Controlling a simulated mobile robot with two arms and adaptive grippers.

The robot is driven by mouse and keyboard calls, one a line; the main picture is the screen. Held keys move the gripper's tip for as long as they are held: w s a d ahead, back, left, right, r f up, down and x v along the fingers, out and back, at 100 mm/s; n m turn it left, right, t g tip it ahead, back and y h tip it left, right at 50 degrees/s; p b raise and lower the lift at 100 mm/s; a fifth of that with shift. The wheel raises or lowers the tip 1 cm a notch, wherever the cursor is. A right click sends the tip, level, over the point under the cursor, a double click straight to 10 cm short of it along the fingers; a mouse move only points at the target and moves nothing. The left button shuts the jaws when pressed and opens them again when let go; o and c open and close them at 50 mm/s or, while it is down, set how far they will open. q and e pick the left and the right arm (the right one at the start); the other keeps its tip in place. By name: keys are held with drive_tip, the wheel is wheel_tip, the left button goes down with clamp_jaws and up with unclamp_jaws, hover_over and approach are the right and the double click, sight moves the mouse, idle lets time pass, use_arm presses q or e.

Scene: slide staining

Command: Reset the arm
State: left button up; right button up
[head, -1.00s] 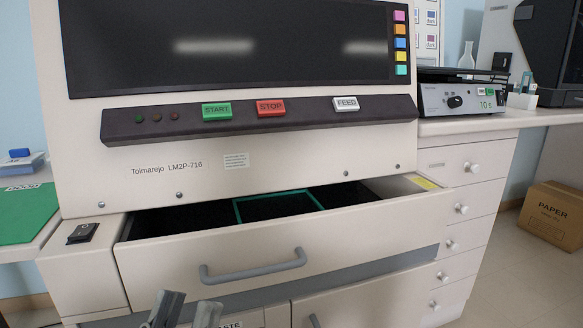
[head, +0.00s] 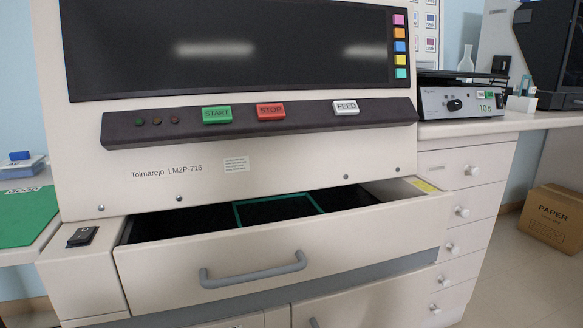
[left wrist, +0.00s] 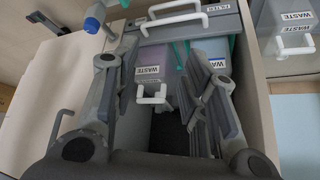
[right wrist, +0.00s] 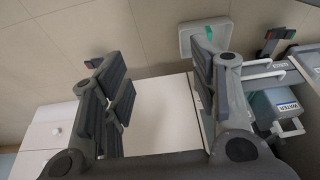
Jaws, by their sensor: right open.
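Neither gripper shows in the head view. My left gripper (left wrist: 165,100) is open in the left wrist view, its fingers spread and empty. Behind and between its fingers are a waste container (left wrist: 150,62) with a white handle and a second labelled container beside it. My right gripper (right wrist: 155,95) is open and empty in the right wrist view. A pale cabinet surface (right wrist: 160,115) lies behind its fingers. The staining machine (head: 300,160) fills the head view, with its drawer (head: 285,260) pulled open and dark compartments inside.
A cabinet with several drawers (head: 462,200) and a device with a dial (head: 460,98) stand at the right. A paper box (head: 552,217) is on the floor.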

drive_tip(key=s+d+r+m+h, duration=0.1)
drive_tip(key=s+d+r+m, duration=0.15)
drive_tip(key=d, duration=0.25)
use_arm(q)
drive_tip(key=s+a+f+g+p, duration=0.1)
drive_tip(key=s+f+g+p, duration=0.45)
drive_tip(key=p, duration=1.35)
use_arm(e)
drive_tip(key=s+f+g+p, duration=0.1)
drive_tip(key=s+f+p, duration=0.45)
drive_tip(key=f, duration=0.25)
use_arm(q)
drive_tip(key=s+a+f+p, duration=0.1)
drive_tip(key=s+p, duration=0.5)
drive_tip(key=s, duration=0.3)
drive_tip(key=s+a+p, duration=0.2)
drive_tip(key=s+p, duration=0.5)
drive_tip(key=s, duration=0.2)
drive_tip(key=shift+a+f+y, duration=0.25)
drive_tip(key=shift+f+y, duration=0.1)
drive_tip(key=shift+y, duration=0.05)
use_arm(e)
drive_tip(key=s+d+r+g, duration=0.1)
drive_tip(key=s+d+r, duration=0.1)
drive_tip(key=s, duration=1.1)
drive_tip(key=shift+r+n, duration=0.2)
drive_tip(key=shift+n, duration=0.25)
